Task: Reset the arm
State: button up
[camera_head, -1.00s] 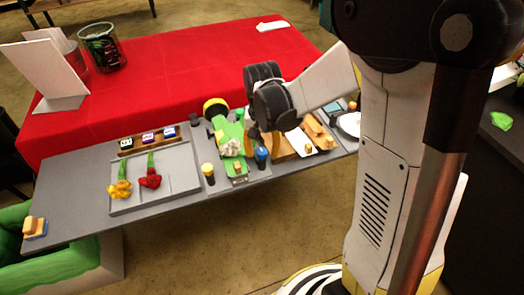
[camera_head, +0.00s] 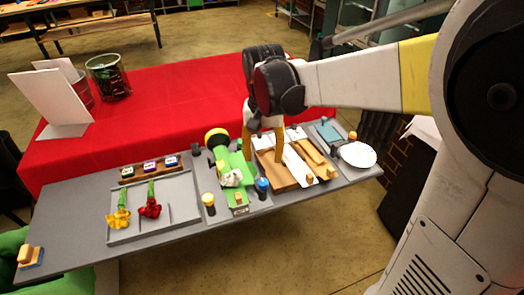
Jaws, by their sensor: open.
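My gripper (camera_head: 262,150) hangs from the wrist of my arm, which reaches in from the right. Its two orange-tan fingers point down and stand apart, with nothing visible between them. It is over the middle of the grey bench (camera_head: 75,205), between a green device (camera_head: 232,172) on its left and a brown board with white strips (camera_head: 275,172) just behind and right of it. I cannot tell how high the fingertips are above the bench.
A grey tray (camera_head: 181,215) holds a yellow flower (camera_head: 118,219) and a red flower (camera_head: 150,208). Yellow-capped (camera_head: 209,203) and blue-capped (camera_head: 262,188) bottles stand near the front edge. A white plate (camera_head: 358,154) is at right. A red-covered table (camera_head: 165,98) behind is mostly clear.

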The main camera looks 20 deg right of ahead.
jog(key=shift+r, duration=0.35)
jog(key=s+r+n+t, duration=0.3)
jog(key=s+t, duration=0.4)
jog(key=s, duration=0.5)
jog(key=shift+s+n, duration=0.35)
jog(key=shift+n, duration=0.45)
dwell(1.1)
